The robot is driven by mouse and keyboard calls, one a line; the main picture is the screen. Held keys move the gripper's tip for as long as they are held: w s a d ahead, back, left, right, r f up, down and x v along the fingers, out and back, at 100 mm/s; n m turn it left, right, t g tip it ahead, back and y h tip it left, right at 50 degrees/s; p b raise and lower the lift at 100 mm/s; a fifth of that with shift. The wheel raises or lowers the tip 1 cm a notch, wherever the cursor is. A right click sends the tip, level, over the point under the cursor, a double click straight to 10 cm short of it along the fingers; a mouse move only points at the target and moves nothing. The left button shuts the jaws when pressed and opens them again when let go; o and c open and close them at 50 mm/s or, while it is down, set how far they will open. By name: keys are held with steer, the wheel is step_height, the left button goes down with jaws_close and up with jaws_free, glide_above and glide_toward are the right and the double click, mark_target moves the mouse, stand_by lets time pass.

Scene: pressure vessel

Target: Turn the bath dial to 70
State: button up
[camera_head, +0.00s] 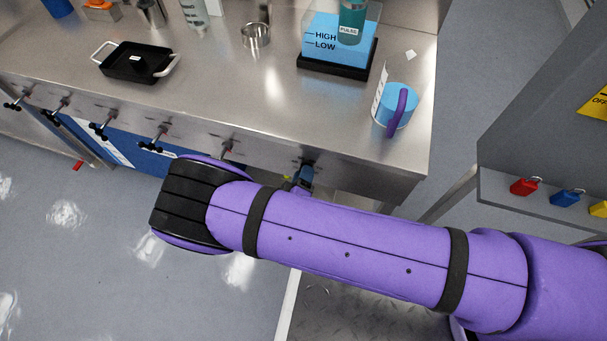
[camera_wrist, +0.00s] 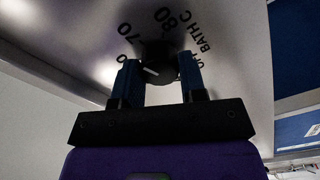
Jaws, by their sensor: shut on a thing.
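The bath dial (camera_wrist: 160,54) is a round black knob on the steel front panel, with "BATH C" printed beside it. My gripper (camera_wrist: 158,68) is shut on it, one dark blue finger on each side. The knob's white mark shows at its left side, pointing left toward the left finger, below the "70" label. "70" is up and left of the knob, "80" is above it, and a label ending in 0 is partly hidden by the left finger. In the head view my gripper (camera_head: 303,178) is mostly hidden at the counter's front, and the dial cannot be made out.
Several valve handles (camera_head: 103,126) stick out along the front.

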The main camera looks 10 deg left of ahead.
steer(key=shift+f+m, duration=0.1)
steer(key=shift+m, duration=0.5)
steer(key=o, duration=0.9)
steer(key=s, duration=0.7)
steer(key=s+a, duration=0.1)
steer(key=s, duration=0.3)
